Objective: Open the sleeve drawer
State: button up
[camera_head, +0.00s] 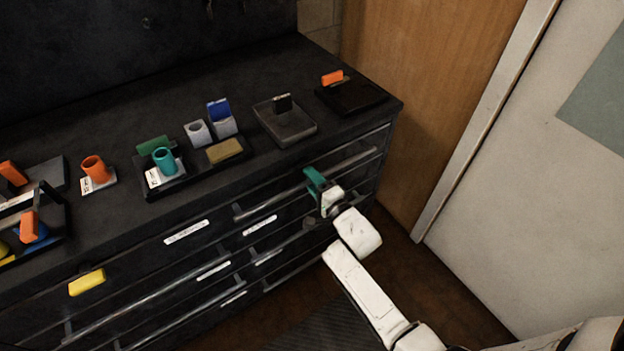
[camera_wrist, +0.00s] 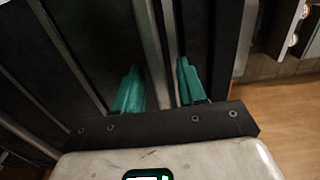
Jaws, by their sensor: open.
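A dark drawer cabinet (camera_head: 130,245) fills the left and middle of the head view, with long metal bar handles and white labels too small to read. I cannot tell from the labels which drawer is the sleeve drawer. My gripper (camera_head: 315,183), with teal fingers, is at the upper right drawer's bar handle (camera_head: 270,207). In the wrist view my gripper (camera_wrist: 160,86) is open, and the metal bar (camera_wrist: 153,45) runs between its two fingers, with a gap visible on the right side. The drawer looks closed. The head view hides part of the handle behind my gripper.
A yellow piece (camera_head: 87,282) is on the left front. A wooden panel (camera_head: 425,90) stands right of the cabinet.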

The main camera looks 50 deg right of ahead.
jog(key=shift+w, duration=0.1)
jog(key=shift+c, duration=0.4)
grip_shut()
